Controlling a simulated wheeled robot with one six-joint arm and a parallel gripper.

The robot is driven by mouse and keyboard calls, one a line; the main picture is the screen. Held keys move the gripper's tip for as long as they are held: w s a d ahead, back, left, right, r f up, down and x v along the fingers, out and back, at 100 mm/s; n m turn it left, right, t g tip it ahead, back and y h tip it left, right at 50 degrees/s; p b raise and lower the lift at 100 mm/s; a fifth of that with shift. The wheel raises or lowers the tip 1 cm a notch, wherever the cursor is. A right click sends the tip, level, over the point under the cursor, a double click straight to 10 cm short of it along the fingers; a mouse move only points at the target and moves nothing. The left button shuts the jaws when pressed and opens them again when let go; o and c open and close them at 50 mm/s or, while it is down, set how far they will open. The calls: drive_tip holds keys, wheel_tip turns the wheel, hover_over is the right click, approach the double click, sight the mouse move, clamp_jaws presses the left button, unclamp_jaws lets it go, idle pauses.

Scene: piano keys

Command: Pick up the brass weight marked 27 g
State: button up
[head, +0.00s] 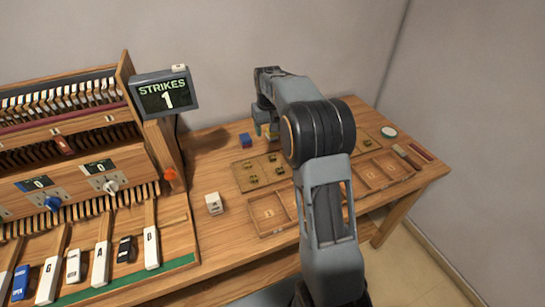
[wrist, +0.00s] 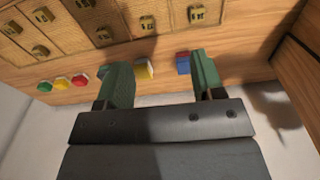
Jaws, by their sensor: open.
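Several small brass weights sit in a wooden tray with compartments (head: 236,172). In the wrist view, one weight (wrist: 147,23) is beyond the space between my fingers, another (wrist: 197,14) is to its right, and others (wrist: 103,36) are to the left. Their markings are too small to read, so I cannot tell which is 27 g. My gripper (wrist: 160,78) is open and empty, with green fingers. It is at the back edge of the table, behind the tray; in the head view it is partly hidden by my arm (head: 264,130). My arm also hides part of the tray.
A keyboard cabinet (head: 60,150) with a "STRIKES 1" display (head: 165,92) stands left. A white block (head: 214,203) sits left of the tray.

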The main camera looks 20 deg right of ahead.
drive_tip(key=w+d+f, duration=0.4)
drive_tip(key=w+f, duration=0.1)
drive_tip(key=f, duration=0.1)
drive_tip(key=p, duration=0.1)
hover_over(273, 157)
drive_tip(key=shift+g, duration=0.4)
wheel_tip(273, 157, down, 8)
drive_tip(key=shift+s+r, duration=0.15)
drive_tip(key=shift+r, duration=0.1)
drive_tip(key=shift+f+p, duration=0.8)
drive_tip(key=shift+f, duration=2.45)
drive_tip(key=shift+c, duration=0.3)
drive_tip(key=c, duration=0.9)
drive_tip(key=shift+c, duration=0.2)
drive_tip(key=shift+r, duration=0.15)
